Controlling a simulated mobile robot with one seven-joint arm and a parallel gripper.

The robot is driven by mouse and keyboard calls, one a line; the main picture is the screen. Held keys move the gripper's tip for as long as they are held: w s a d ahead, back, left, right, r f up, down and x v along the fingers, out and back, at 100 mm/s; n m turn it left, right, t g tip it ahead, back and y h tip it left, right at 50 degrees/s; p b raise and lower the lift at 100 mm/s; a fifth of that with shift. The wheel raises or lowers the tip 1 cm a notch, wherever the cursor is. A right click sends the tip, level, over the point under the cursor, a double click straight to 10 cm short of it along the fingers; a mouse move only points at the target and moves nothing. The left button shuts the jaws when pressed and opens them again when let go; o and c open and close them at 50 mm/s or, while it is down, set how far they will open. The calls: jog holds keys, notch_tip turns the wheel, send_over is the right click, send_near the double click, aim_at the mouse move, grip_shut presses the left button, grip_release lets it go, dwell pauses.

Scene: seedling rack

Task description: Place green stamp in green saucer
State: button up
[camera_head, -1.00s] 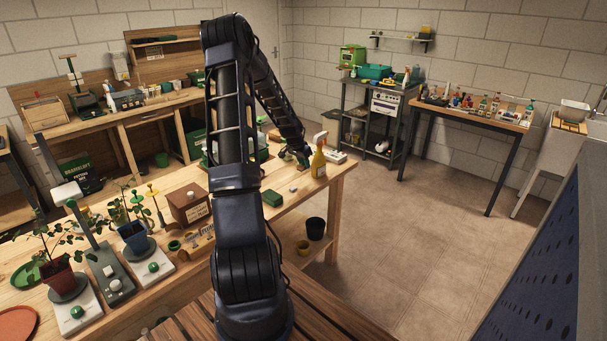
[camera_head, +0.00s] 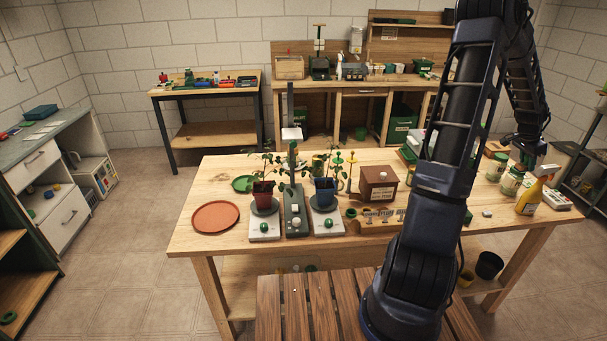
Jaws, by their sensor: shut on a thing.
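My gripper (camera_head: 527,158) is over the right end of the wooden worktable, near the yellow spray bottle. Its jaws are shut on a small, dark green thing, too small here to show its shape; it looks like the green stamp. The green saucer (camera_head: 241,184) lies flat on the left part of the table, behind the terracotta saucer (camera_head: 215,217) and left of the potted plants. My gripper is far to the right of the green saucer.
Two potted plants (camera_head: 263,191) on white scales, a grey device (camera_head: 296,215), a brown box (camera_head: 378,185) and a yellow spray bottle (camera_head: 530,197) stand on the table (camera_head: 190,238). Jars (camera_head: 512,181) stand near the gripper. The table's front left corner is clear.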

notch_tip(320, 180, up, 12)
jog(key=shift+f, duration=0.25)
jog(key=w+a+n+t, duration=0.2)
jog(key=w+a+n, duration=0.3)
jog(key=w+a, duration=1.75)
jog(key=w+a+n+t+y, duration=0.1)
jog(key=w+a+n, duration=0.1)
jog(key=w+a, duration=0.55)
jog(key=w+a+n, duration=0.1)
jog(key=w+a, duration=0.3)
jog(key=a, duration=0.7)
jog(key=n+t+y, duration=0.1)
jog(key=n+y, duration=0.2)
jog(key=n, duration=0.7)
send_over(246, 183)
jog(key=s, duration=0.1)
jog(key=f, duration=0.1)
notch_tip(246, 183, down, 30)
jog(key=shift+s+f, duration=0.1)
jog(key=shift+f, duration=0.15)
jog(key=shift+f, duration=0.1)
